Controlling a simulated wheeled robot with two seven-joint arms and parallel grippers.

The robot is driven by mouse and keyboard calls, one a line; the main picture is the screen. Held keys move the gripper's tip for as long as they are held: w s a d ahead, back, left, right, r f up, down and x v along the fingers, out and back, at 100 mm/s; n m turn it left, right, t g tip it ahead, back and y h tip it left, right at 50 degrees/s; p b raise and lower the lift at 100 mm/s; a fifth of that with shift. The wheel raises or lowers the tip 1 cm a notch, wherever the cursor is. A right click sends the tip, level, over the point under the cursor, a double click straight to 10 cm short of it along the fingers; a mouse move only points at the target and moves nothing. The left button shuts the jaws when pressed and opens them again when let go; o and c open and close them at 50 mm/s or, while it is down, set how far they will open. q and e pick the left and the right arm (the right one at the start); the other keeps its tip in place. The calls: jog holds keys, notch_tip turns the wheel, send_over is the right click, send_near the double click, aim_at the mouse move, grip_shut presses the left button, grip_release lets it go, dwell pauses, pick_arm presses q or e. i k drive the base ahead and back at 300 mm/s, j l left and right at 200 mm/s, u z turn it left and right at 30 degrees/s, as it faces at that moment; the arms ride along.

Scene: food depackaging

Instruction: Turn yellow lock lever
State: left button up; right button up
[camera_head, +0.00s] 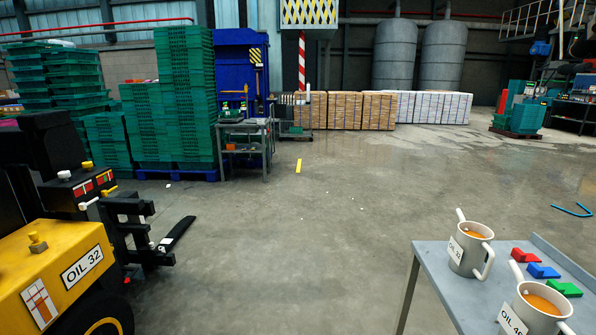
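A yellow and black forklift-like machine labelled OIL 32 (55,268) stands at the left edge. A small yellow lever-like piece (109,190) shows by its dark control panel, beside a white-tipped piece (89,203). A yellow knob (87,165) sits above the panel and another yellow knob (37,242) is on the yellow hood. I cannot tell which of these is the lock lever, or its lock state. Neither of my grippers shows in the head view.
A grey table (440,268) at the lower right bears two labelled mugs (467,254) (533,312) and red, blue and green blocks (543,271). Green crates (188,95) and a grey cart (243,150) stand behind. The middle floor is mostly clear. A blue bent rod (572,211) lies right.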

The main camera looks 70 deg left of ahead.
aim_at(104, 192)
jog(key=u, duration=3.65)
